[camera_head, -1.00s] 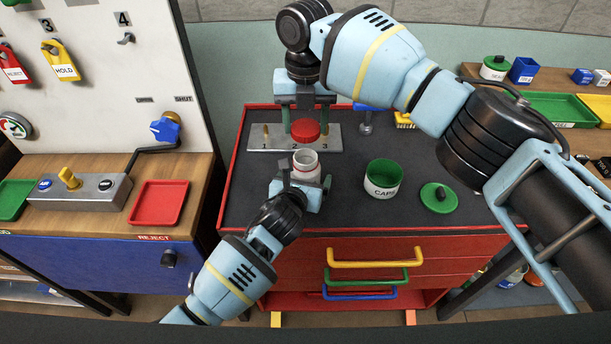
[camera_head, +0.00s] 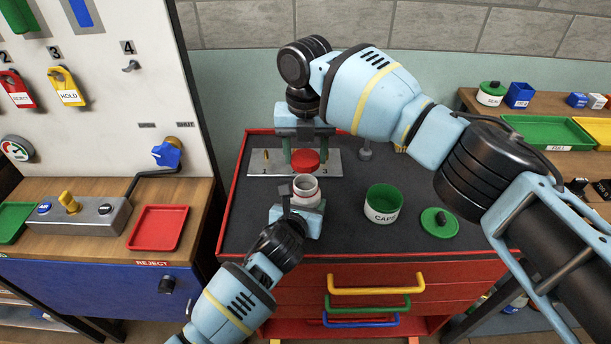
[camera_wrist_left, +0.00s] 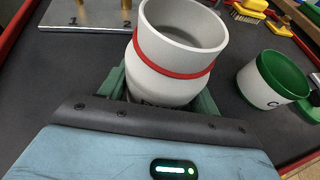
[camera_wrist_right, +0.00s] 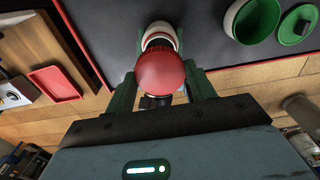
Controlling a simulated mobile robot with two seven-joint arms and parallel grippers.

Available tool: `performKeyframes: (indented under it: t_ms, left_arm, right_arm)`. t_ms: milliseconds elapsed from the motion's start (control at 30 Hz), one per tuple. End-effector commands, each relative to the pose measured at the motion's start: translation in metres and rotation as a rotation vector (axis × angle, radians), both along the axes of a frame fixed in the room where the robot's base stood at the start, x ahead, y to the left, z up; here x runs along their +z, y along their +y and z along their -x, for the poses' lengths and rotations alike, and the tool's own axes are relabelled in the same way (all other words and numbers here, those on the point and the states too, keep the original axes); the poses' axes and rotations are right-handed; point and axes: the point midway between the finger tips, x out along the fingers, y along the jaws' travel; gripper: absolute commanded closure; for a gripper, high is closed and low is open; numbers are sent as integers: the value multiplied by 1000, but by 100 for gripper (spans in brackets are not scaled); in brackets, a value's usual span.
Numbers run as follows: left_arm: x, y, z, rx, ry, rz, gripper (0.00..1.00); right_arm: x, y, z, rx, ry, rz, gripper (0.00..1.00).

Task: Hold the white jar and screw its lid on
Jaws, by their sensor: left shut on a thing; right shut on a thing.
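The white jar (camera_head: 306,190) with a red band stands open-topped on the dark top of the red cabinet. It also shows large in the left wrist view (camera_wrist_left: 172,75). My left gripper (camera_head: 300,206) is shut on the jar's lower body from the front. The red lid (camera_head: 305,161) is between the fingers of my right gripper (camera_head: 305,158), which points down from above. The lid is apart from the jar, just behind it in the head view. In the right wrist view the lid (camera_wrist_right: 160,72) hides part of the jar beneath.
A metal plate (camera_head: 262,170) with numbered pegs lies behind the jar. A green and white CAPS pot (camera_head: 382,207) and a green lid (camera_head: 440,223) stand to the right. A red tray (camera_head: 158,228) is on the left bench.

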Motion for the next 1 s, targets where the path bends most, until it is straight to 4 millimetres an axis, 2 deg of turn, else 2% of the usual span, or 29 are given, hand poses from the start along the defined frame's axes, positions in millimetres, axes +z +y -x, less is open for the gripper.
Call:
performKeyframes:
  t_ms: [100,300,800,1000]
  left_arm:
    - [0,0,0,0,0,0,78]
    - [0,0,0,0,0,0,78]
    - [0,0,0,0,1,0,78]
    - [-1,0,0,0,1,0,78]
  right_arm:
    - [-18,0,1,0,4,1,67]
    - [-38,0,1,1,2,0,67]
    - [-39,0,0,0,0,1,67]
    - [-46,0,0,0,1,1,67]
